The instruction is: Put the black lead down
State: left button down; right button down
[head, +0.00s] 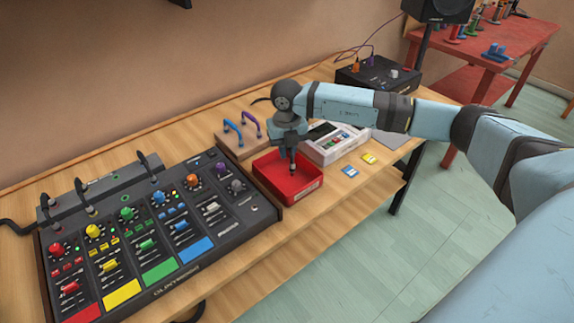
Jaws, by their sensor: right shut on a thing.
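My right gripper (291,152) points down over the red tray (311,188), coming in from the right. It is shut on a small dark piece, which I take to be the black lead (293,168); its tip is over the inside of the tray. I cannot tell whether it touches the tray floor, and the gripper hides most of the lead. The red tray stands just right of the black mixer (160,285). My left gripper is not in view.
Other black leads (146,166) are plugged in along the mixer's back. Blue (233,127) and purple (251,125) leads stand on a wooden block behind the tray. A white device (322,156) sits right of it, with blue and yellow cards (369,158) in front.

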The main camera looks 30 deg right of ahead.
notch_tip(320, 180, down, 6)
jog(key=shift+r, duration=0.1)
dwell(0.4)
jog(key=c, duration=1.1)
grip_release()
jog(key=shift+r, duration=0.35)
notch_tip(320, 180, up, 11)
jog(key=shift+r, duration=0.2)
